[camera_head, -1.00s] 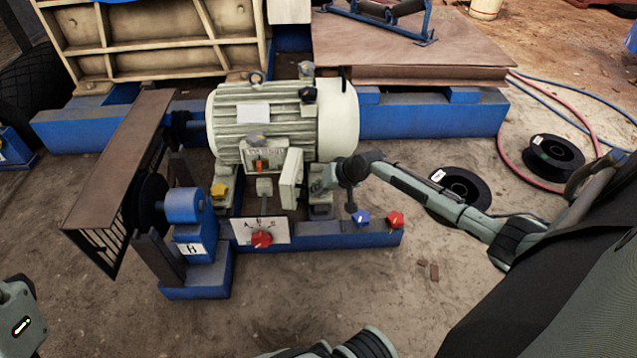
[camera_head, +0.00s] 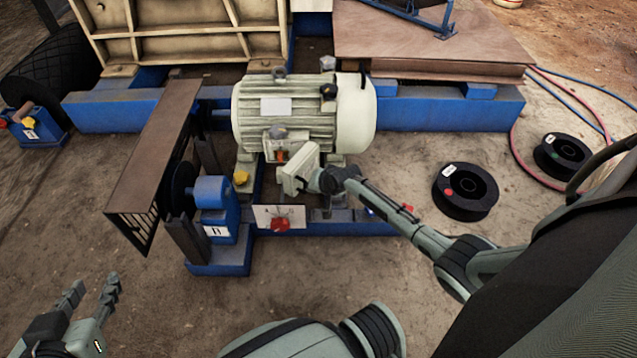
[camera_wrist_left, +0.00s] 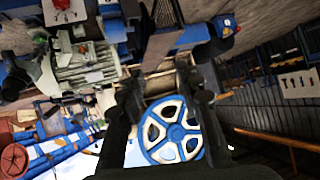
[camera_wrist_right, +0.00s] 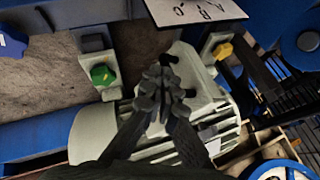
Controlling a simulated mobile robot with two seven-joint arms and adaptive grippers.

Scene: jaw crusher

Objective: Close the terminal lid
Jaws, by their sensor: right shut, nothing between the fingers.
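The terminal lid (camera_head: 300,168) is a pale grey plate on the front of the motor (camera_head: 300,115). It stands tilted, partly swung across the terminal box (camera_head: 283,148), whose upper part with coloured terminals still shows. My right gripper (camera_head: 317,181) is shut and empty, with its tips at the lid's right side; contact is hard to tell. In the right wrist view its closed fingertips (camera_wrist_right: 157,88) overlap the pale lid (camera_wrist_right: 192,72). My left gripper (camera_head: 90,296) is open and empty at the lower left, far from the motor.
A white label plate with a red knob (camera_head: 280,225) stands below the lid. A yellow knob (camera_head: 241,178) is to its left. The belt guard (camera_head: 155,150) stands further left. Black spools (camera_head: 465,190) lie on the ground at right. The front ground is mostly clear.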

